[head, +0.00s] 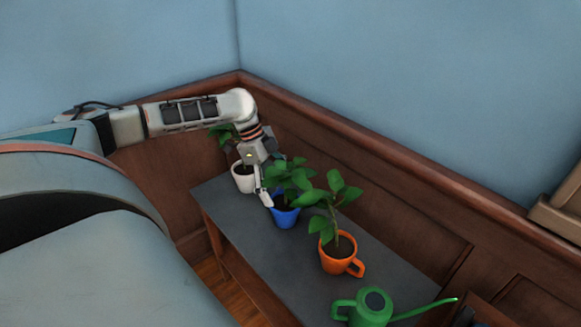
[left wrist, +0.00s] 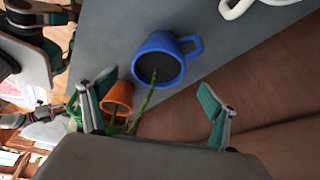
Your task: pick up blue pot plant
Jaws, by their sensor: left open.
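The blue pot plant (head: 285,215) stands on a dark grey bench top between a white pot and an orange pot. In the left wrist view the blue pot (left wrist: 163,60) shows its handle, dark soil and a green stem running down between the fingers. My left gripper (head: 266,192) points down just beside the blue pot, on the white pot's side. In the left wrist view my left gripper (left wrist: 155,100) has its fingers spread apart, with the pot body beyond the fingertips and untouched. Part of the leaves is hidden behind the gripper's body.
A white pot plant (head: 242,178) stands behind the gripper. An orange pot plant (head: 338,254) and a green watering can (head: 373,306) stand toward the front right of the bench (head: 228,218). Wood panelling (head: 400,175) runs close behind the bench. The bench's left strip is clear.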

